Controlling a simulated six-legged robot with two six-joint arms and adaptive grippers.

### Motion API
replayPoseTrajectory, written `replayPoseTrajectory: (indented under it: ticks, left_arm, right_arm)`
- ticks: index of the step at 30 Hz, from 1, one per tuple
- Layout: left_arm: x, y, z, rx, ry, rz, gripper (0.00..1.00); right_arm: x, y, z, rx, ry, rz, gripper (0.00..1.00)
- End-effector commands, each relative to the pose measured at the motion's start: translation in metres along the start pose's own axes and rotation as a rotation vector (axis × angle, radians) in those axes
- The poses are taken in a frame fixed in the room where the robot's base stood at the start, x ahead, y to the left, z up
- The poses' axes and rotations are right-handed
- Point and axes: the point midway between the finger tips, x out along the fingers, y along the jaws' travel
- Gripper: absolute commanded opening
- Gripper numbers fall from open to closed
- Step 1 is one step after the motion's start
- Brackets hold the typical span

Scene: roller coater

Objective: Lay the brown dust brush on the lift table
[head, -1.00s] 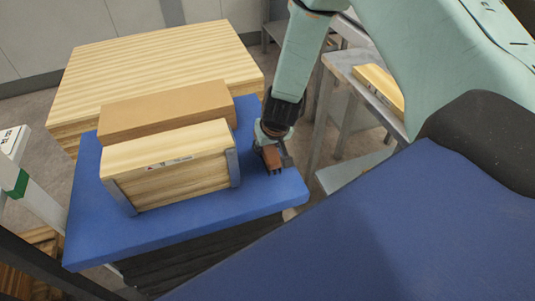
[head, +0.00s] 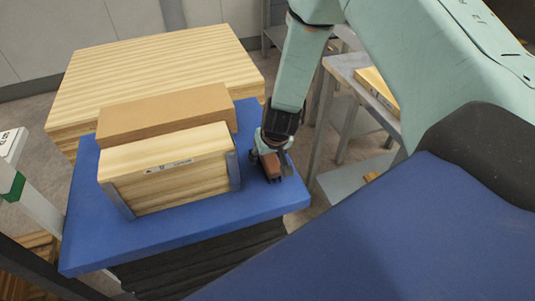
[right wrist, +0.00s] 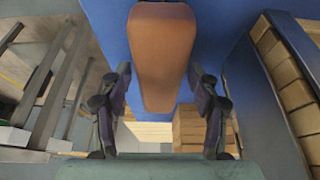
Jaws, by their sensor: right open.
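The brown dust brush (head: 271,165) is at the right end of the blue lift table (head: 180,228), beside the wooden box. It appears to lie on the blue top, though its contact underneath is hidden. My right gripper (head: 274,158) is over the brush and open. In the right wrist view, the brush's smooth brown body (right wrist: 162,55) extends ahead of the spread fingers (right wrist: 160,95), with the blue top behind it. My left gripper is not in view.
A pale wooden box (head: 175,180) with grey corner strips and a brown block (head: 165,112) take up much of the lift table. A large wooden stack (head: 160,65) stands behind. A grey metal bench (head: 345,65) is to the right. The table's front strip is clear.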

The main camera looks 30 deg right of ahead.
Motion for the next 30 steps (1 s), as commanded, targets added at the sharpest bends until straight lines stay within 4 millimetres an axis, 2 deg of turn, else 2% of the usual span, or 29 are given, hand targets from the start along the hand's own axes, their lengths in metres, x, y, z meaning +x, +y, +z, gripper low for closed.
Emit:
replayPoseTrajectory:
  ticks: [8, 11, 21, 25, 30]
  left_arm:
    - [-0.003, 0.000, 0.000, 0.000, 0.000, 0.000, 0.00]
    - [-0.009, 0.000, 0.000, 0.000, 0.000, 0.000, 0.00]
    - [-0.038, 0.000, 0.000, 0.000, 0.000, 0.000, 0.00]
    - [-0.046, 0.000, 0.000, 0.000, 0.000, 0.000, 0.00]
    - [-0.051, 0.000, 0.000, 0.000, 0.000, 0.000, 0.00]
  right_arm:
    - [-0.004, 0.000, -0.002, 0.000, 0.000, 0.000, 0.62]
    - [-0.018, 0.000, -0.003, 0.002, 0.001, -0.001, 0.62]
    - [-0.090, 0.000, -0.004, 0.002, 0.002, -0.001, 0.62]
    - [-0.109, 0.000, -0.003, 0.002, 0.000, -0.001, 0.62]
    - [-0.122, 0.000, -0.002, -0.001, 0.000, 0.000, 0.62]
